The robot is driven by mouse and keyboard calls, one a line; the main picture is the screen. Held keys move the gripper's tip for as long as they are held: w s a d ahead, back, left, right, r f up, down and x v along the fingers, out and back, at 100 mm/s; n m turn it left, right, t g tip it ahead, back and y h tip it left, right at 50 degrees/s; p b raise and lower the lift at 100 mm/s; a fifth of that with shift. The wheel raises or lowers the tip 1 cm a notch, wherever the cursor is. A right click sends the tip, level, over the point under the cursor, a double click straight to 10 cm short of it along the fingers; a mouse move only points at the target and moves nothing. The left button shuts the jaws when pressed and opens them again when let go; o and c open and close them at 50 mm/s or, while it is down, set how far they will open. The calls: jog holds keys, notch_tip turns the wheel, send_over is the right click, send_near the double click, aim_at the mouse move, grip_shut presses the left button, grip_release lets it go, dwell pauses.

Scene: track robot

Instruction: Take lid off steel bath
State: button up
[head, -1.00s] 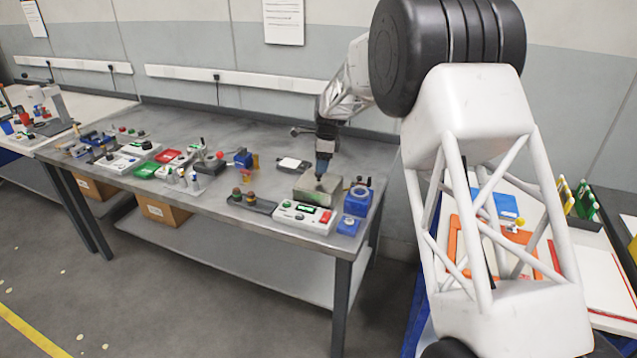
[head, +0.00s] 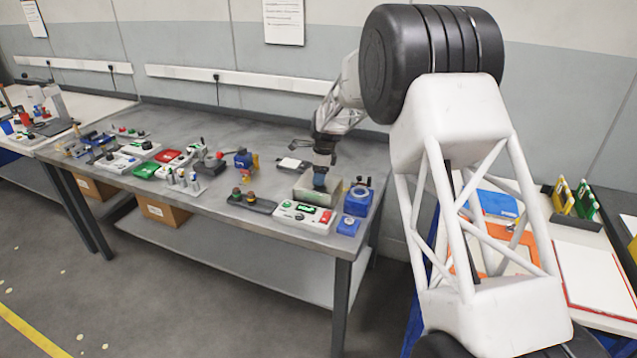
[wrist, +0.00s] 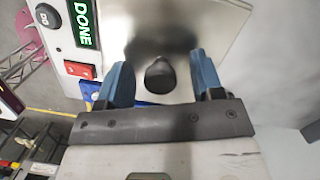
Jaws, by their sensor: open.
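The steel bath (head: 304,191) stands near the right end of the grey bench in the head view, partly hidden by my gripper (head: 320,181). In the wrist view its shiny metal lid (wrist: 215,22) fills the upper middle, with a dark round knob (wrist: 160,77) on it. My gripper (wrist: 160,64) is open, with its two blue fingers on either side of the knob and a gap on both sides. Nothing is held. How deep the fingertips reach beside the knob is hard to tell.
A control box (wrist: 62,48) with a green DONE display and red switch sits beside the bath; it also shows in the head view (head: 300,221). Blue items (head: 358,200) stand close on the bath's right.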

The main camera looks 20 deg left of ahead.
jog(key=shift+c, duration=0.2)
jog(key=c, duration=1)
jog(key=shift+r, duration=0.1)
jog(key=shift+r, duration=0.75)
notch_tip(320, 180, up, 2)
jog(key=shift+r, duration=0.1)
jog(key=s+d+r, duration=0.1)
jog(key=s+d, duration=0.7)
jog(key=s, duration=0.5)
jog(key=shift+s+d, duration=0.25)
jog(key=shift+d, duration=0.1)
jog(key=shift+r, duration=0.1)
